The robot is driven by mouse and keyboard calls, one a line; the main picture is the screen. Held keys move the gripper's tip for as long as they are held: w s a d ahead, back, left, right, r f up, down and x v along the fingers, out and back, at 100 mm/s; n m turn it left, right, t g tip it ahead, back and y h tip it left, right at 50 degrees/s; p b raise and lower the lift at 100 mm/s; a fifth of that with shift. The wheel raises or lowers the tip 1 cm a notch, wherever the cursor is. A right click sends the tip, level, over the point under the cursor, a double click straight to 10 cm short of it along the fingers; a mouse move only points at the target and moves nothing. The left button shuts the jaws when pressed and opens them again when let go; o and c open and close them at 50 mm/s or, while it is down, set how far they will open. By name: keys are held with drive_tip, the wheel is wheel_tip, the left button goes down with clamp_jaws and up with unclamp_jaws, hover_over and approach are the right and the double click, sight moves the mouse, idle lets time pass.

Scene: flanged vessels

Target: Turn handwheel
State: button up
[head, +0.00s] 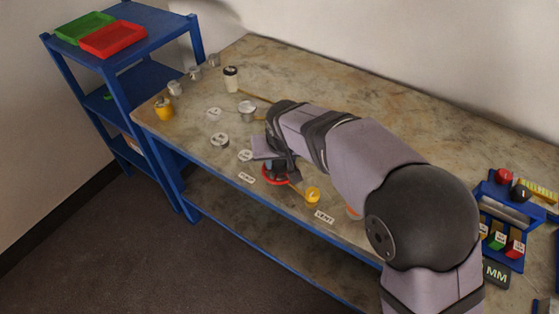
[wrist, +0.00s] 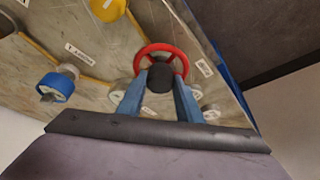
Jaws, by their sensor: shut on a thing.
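A red handwheel (wrist: 162,49) shows in the wrist view, with a dark round hub between my fingers. In the head view the handwheel (head: 270,178) is a red rim near the front edge of the table, mostly hidden by my gripper. My gripper (wrist: 158,82) has its two blue fingers on either side of the dark hub and is shut on it. In the head view my gripper (head: 281,166) points down at the handwheel. The exact contact at the fingertips is partly hidden.
A yellow fitting (head: 313,195) stands close right of the handwheel. Several grey flanged fittings, a white cup (head: 231,79) and a yellow vessel (head: 164,108) stand to the left. A blue rack (head: 506,205) stands at the right. The table's back (head: 400,125) is clear.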

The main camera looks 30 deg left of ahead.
drive_tip(key=m, duration=0.1)
drive_tip(key=m+h, duration=0.1)
drive_tip(key=m, duration=0.1)
drive_tip(key=m+b, duration=0.1)
drive_tip(key=shift+a+m+t+h, duration=0.25)
drive_tip(key=shift+m+t+h, duration=0.15)
drive_tip(key=m, duration=0.2)
drive_tip(key=m+h+p, duration=0.1)
drive_tip(key=m, duration=0.1)
drive_tip(key=shift+a+r+h, duration=0.1)
drive_tip(key=shift+h, duration=0.2)
drive_tip(key=m+h+p, duration=0.1)
drive_tip(key=m+p, duration=0.2)
drive_tip(key=m, duration=0.2)
drive_tip(key=shift+a+r+h+p, duration=0.1)
drive_tip(key=shift+r+h+p, duration=0.05)
drive_tip(key=shift+h+p, duration=0.25)
drive_tip(key=m+g+h+p, duration=0.1)
drive_tip(key=m+p, duration=0.3)
drive_tip(key=shift+a, duration=0.1)
drive_tip(key=shift+w+f+g+p, duration=0.1)
drive_tip(key=shift+f+g+p, duration=0.1)
drive_tip(key=shift+g+p, duration=0.15)
drive_tip(key=o, duration=1)
